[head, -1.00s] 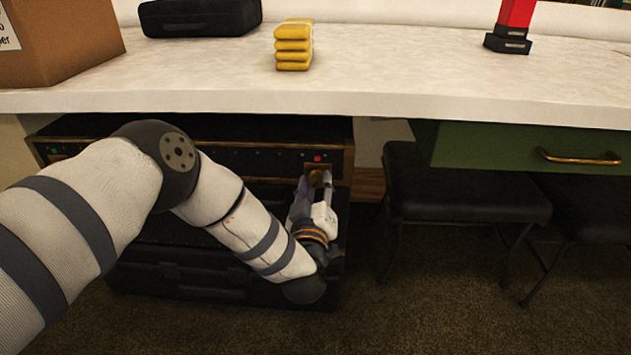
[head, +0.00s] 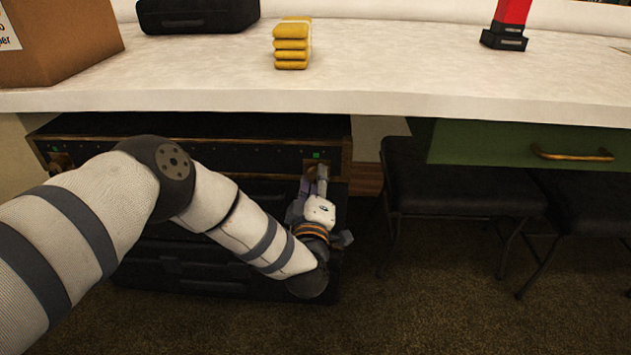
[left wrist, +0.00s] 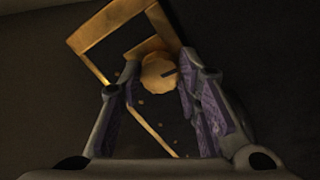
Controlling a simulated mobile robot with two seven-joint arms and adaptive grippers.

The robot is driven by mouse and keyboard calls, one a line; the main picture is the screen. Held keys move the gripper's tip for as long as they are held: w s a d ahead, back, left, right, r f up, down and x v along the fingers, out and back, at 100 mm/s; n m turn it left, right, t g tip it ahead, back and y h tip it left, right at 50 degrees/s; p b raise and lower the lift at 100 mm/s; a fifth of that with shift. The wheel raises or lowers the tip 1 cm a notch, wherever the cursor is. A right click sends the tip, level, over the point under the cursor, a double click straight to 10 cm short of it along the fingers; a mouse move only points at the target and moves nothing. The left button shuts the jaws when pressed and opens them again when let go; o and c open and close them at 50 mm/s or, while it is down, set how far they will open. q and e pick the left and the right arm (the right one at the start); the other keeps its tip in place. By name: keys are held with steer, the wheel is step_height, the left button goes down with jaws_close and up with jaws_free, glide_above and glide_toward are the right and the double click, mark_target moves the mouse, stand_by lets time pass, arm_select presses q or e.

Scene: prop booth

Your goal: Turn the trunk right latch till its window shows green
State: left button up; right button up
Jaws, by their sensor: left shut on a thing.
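The black trunk (head: 230,156) with brass edging sits under the counter. Its right latch (head: 315,167) is a brass piece near the trunk's right end, and the small window (head: 316,155) above it shows green. My left gripper (head: 318,178) is at this latch, shut on its round brass knob (left wrist: 158,73). In the left wrist view the two fingers (left wrist: 160,100) stand on either side of the knob. The left latch (head: 60,161) also has a green window (head: 53,149) above it. My right gripper is not in view.
Black cases (head: 180,270) lie below the trunk. A black stool (head: 455,180) and a green drawer (head: 510,145) are to the right. On the counter (head: 400,70) are a yellow stack (head: 292,45), a black case (head: 195,14), a cardboard box (head: 60,45) and a red object (head: 512,12).

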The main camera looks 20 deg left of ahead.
arm_select(q)
steer(key=o, duration=1.1)
steer(key=shift+o, duration=0.2)
steer(key=v, duration=1.2)
